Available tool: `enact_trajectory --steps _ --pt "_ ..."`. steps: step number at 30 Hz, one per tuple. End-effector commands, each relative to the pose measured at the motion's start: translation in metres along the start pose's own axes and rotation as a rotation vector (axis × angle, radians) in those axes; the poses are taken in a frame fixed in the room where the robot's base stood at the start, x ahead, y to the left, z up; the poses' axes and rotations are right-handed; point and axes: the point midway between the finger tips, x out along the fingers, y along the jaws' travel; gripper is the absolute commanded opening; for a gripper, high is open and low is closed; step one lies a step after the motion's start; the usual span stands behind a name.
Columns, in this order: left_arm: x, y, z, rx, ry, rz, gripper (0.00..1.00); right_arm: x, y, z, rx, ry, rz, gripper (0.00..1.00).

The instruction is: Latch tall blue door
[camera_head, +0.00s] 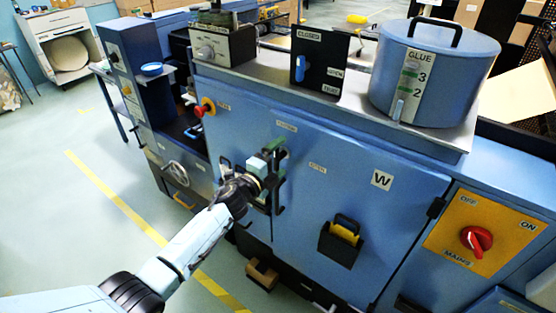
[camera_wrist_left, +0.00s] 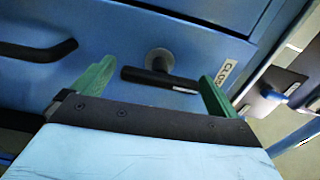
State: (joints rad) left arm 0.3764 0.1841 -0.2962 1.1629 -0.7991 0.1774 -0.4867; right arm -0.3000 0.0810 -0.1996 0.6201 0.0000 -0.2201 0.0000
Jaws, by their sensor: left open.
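The tall blue door (camera_head: 400,215) carries a W label and looks flush in the machine's front. A "CLOSED" label (camera_head: 286,126) and an "OPEN" label (camera_head: 317,168) sit on it near my left gripper (camera_head: 270,152). In the left wrist view, a black latch lever (camera_wrist_left: 150,77) with a round hub lies between the spread green fingers of my left gripper (camera_wrist_left: 157,73). The lever points toward the "CLOSED" label (camera_wrist_left: 218,71). The gripper is open, and contact with the lever cannot be told. In the head view the gripper mostly hides the lever. My right gripper is out of view.
A black bar handle (camera_wrist_left: 40,49) is at the left of the wrist view. A black holder with a yellow item (camera_head: 342,238) sticks out from the door. A glue pot (camera_head: 430,75) stands on top. A red mains switch (camera_head: 476,241) is at the right. Floor at left is clear.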

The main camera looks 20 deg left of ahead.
Motion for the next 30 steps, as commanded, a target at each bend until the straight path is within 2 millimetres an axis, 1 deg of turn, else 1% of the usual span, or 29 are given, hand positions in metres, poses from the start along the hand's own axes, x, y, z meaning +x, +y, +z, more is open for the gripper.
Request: enact_trajectory --steps 5,8,11,18,22,24,27,30 --pt "-0.003 0.0 0.0 0.002 0.0 0.001 0.98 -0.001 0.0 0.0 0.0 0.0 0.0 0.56" --pt "-0.011 0.0 0.001 0.003 0.0 0.001 0.98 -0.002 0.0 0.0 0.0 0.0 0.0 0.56" --pt "-0.026 0.0 0.001 0.004 0.0 0.002 0.98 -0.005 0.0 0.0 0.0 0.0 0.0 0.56" --pt "-0.076 0.001 0.0 0.001 0.0 0.002 0.98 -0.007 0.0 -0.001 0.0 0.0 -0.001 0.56" --pt "-0.102 0.001 0.0 0.001 0.001 0.002 0.98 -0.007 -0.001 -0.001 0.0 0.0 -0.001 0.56" --pt "-0.113 0.001 0.0 0.001 0.001 0.002 0.98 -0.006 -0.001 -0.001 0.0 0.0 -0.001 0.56" --pt "-0.124 0.001 0.0 -0.001 0.0 0.001 0.98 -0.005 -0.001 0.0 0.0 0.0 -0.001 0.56" --pt "-0.131 0.0 0.0 0.0 0.0 0.0 0.98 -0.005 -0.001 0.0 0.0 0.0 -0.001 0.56"
